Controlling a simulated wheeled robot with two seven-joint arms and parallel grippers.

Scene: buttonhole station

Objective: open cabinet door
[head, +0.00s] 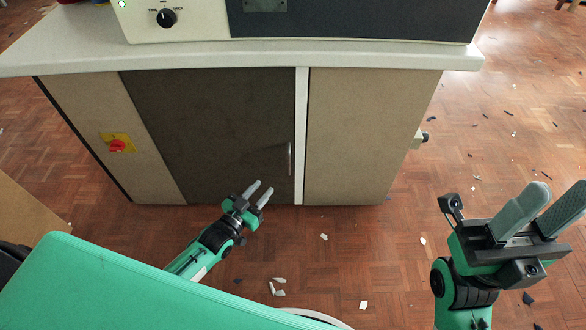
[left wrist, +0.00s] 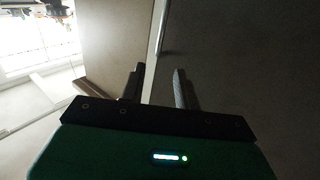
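The cabinet door (head: 215,125) is a dark brown panel in the front of the cabinet, and it looks closed. A slim vertical handle (head: 290,158) is on its right side, near a white upright strip. My left gripper (head: 259,190) is in front of the door's lower right part, below and left of the handle, apart from it and empty. Its two fingers stand apart in the left wrist view (left wrist: 158,82), facing the dark door (left wrist: 240,70). My right gripper (head: 548,203) is open and empty, out over the floor at the right.
A white worktop (head: 300,54) overhangs the cabinet and carries a machine with a knob (head: 166,18). A red switch on a yellow plate (head: 117,145) is on the left panel. A beige panel (head: 365,130) is right of the door. Small scraps lie on the wooden floor (head: 385,250).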

